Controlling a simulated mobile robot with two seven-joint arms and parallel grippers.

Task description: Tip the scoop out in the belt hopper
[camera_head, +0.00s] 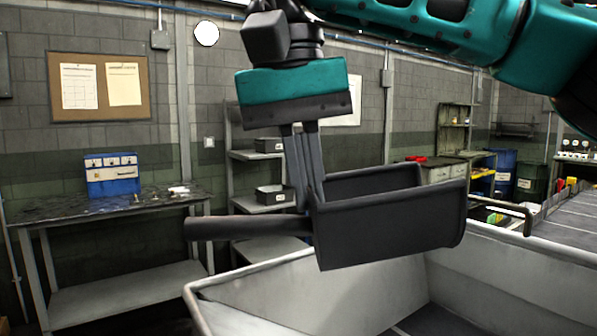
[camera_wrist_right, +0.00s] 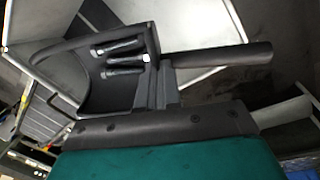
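My right gripper (camera_head: 305,195) comes down from the top of the head view and is shut on the dark grey scoop (camera_head: 390,230), at the end where the handle joins the pan. The scoop is about level, its handle pointing left and its open pan to the right. In the right wrist view the scoop (camera_wrist_right: 90,85) holds several bolts (camera_wrist_right: 122,58) lying near its handle end. The light grey belt hopper (camera_head: 480,275) is below and behind the scoop, its open top facing up. The scoop appears above the hopper's opening. My left gripper is not in view.
A work table (camera_head: 70,215) with a blue bin box (camera_head: 112,175) stands at the left. A shelf (camera_head: 255,200) with small bins is behind. A conveyor belt (camera_head: 575,215) with a bent rail adjoins the hopper at the right. Blue and green drums stand farther back.

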